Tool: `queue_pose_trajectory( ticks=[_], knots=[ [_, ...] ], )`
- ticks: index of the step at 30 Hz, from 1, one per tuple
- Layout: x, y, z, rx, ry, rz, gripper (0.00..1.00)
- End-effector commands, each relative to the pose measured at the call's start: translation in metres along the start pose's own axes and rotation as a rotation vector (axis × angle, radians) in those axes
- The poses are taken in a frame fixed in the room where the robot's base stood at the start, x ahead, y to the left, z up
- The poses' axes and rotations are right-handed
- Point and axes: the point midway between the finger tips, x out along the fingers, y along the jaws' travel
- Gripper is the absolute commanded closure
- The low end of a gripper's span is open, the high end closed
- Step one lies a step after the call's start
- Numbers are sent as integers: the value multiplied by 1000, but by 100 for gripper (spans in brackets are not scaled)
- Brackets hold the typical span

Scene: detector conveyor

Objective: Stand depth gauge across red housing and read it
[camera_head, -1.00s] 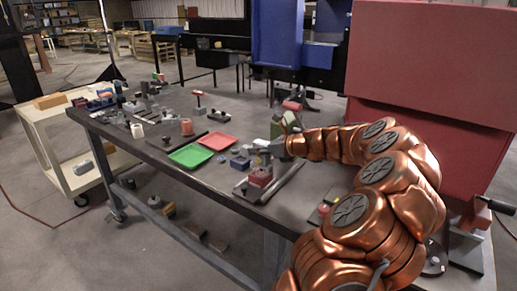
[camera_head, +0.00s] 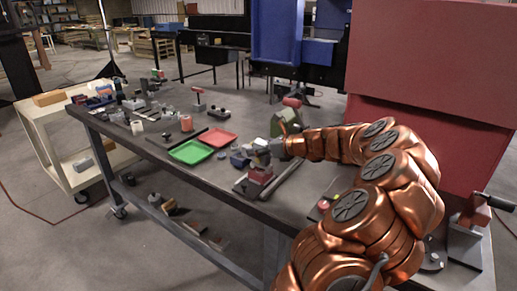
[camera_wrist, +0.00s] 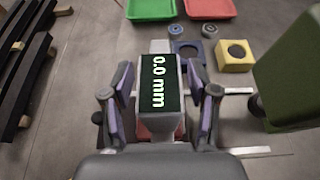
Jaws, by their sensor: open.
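The depth gauge (camera_wrist: 160,95) is a grey block with a dark display reading 0.0 mm, large in the middle of the wrist view. My gripper (camera_wrist: 159,78) is open, with one finger on each side of the gauge. The red housing (camera_head: 260,178) sits on the bench in the head view, below my gripper. A little red of it shows under the gauge in the wrist view (camera_wrist: 155,130). The gauge appears to be on or just over the housing; contact is hidden. In the head view the gauge is small beside my wrist.
A green tray (camera_head: 191,152) and a red tray (camera_head: 217,138) lie left of the housing. A yellow block (camera_wrist: 234,56) and a blue block (camera_wrist: 187,52) lie close by. A green object (camera_wrist: 290,80) stands close on the right. Dark bars (camera_wrist: 22,70) lie on the left.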

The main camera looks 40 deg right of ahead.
Motion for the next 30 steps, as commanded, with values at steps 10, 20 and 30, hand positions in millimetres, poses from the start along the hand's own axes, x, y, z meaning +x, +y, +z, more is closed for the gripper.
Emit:
queue_pose_trajectory(
  ticks=[10, 20, 30],
  knots=[
    [-12, -1, 10, 0, 0, -2, 41],
    [-68, -2, 10, -2, -1, -6, 41],
    [-116, -1, 9, 1, 1, -3, 41]
  ],
)
